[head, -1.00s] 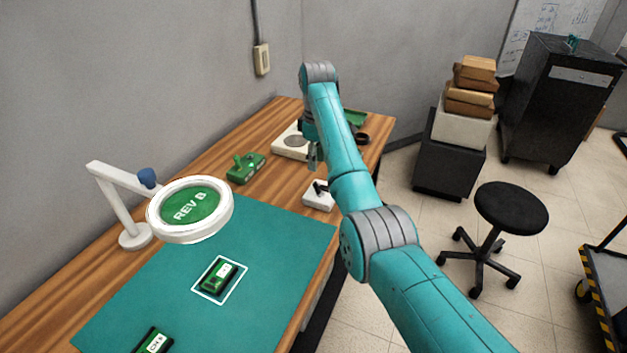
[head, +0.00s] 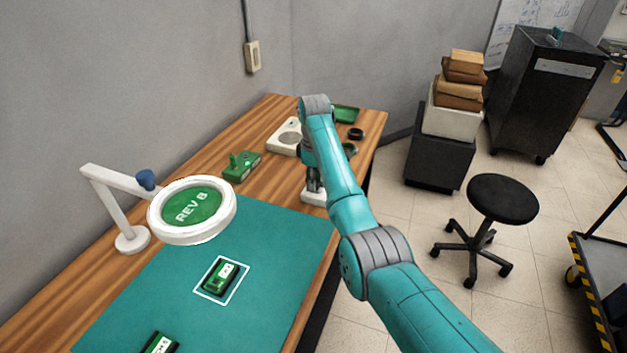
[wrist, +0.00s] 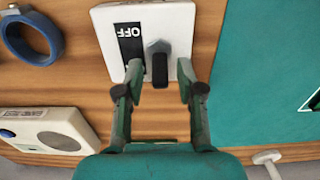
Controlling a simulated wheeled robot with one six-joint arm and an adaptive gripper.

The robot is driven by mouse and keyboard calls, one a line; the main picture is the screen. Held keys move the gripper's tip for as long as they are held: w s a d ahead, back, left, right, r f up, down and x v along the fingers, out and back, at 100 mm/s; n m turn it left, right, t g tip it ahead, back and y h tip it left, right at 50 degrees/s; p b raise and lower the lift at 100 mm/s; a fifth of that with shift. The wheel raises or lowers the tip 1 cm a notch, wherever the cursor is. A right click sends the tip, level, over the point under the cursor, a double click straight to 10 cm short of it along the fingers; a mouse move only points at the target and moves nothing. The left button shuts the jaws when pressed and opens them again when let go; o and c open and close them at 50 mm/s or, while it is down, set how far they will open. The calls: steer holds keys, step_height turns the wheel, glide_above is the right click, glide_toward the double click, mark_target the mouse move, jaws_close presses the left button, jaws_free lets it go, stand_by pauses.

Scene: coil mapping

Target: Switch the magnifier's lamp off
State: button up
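The magnifier (head: 181,238) stands on the left of the bench, its white ring over the green mat, with "REV B" readable through the lens. A white switch box (wrist: 187,20) with a dark lever (wrist: 159,65) and a black "OFF" label (wrist: 129,42) fills the top of the wrist view. The box also shows in the head view (head: 312,198), partly hidden by my gripper (head: 315,184). In the wrist view my gripper (wrist: 160,80) is open, with one finger on each side of the lever. I cannot tell whether either finger touches it.
The green mat (head: 275,235) carries a green board in a white outline (head: 220,277). A green device (head: 241,167) and a white box with a round disc (head: 285,137) stand behind. A blue ring (wrist: 50,55) lies beside the switch box. A stool (head: 502,200) stands right of the bench.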

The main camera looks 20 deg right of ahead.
mark_target(318, 186)
jaws_close()
steer(key=shift+d, duration=0.1)
steer(key=t+y, duration=0.1)
steer(key=d+t+y, duration=0.1)
steer(key=s+t+y, duration=0.1)
steer(key=y, duration=0.1)
steer(key=shift+s+d, duration=0.1)
steer(key=shift+d, duration=0.2)
steer(key=shift+s+d+f+t+y, duration=0.1)
steer(key=shift+s+d+t+y, duration=0.15)
steer(key=shift+t+y, duration=0.6)
steer(key=shift+s+d+f+t+y, duration=0.2)
steer(key=shift+t+y, duration=0.35)
steer(key=shift+y, duration=0.6)
steer(key=shift+d+r, duration=0.1)
steer(key=shift+o, duration=1.4)
jaws_free()
steer(key=shift+r, duration=0.1)
